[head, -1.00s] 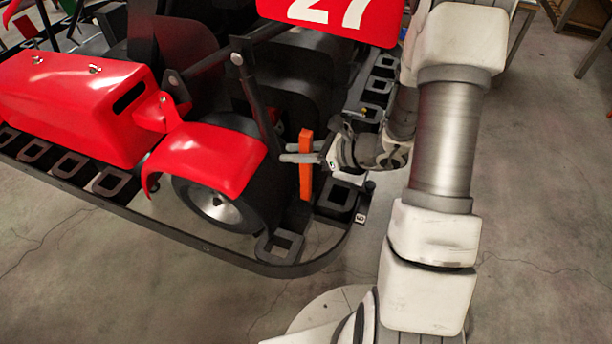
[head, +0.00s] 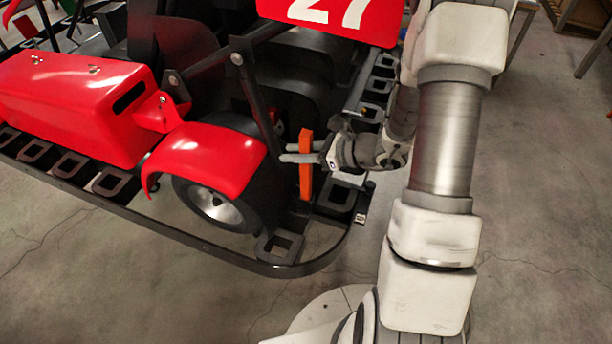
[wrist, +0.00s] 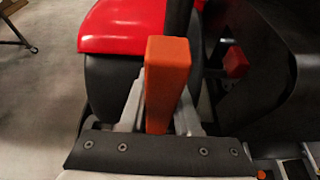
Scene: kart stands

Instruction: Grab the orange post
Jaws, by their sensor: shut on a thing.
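The orange post (head: 306,178) stands upright on the kart stand's black edge, beside the kart's wheel in the head view. My gripper (head: 299,153) reaches it from the right, with its fingers across the upper part of the post. In the wrist view the orange post (wrist: 166,85) rises between the two fingers of my gripper (wrist: 160,112), one on each side. The gripper is shut on the post. The post's lower end is hidden in the wrist view.
The red kart's fender (head: 208,158) and wheel (head: 217,203) are close on the left. A dark bar (head: 255,95) slants just above the gripper. The black stand rim (head: 290,270) curves in front. Bare floor (head: 540,220) lies to the right.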

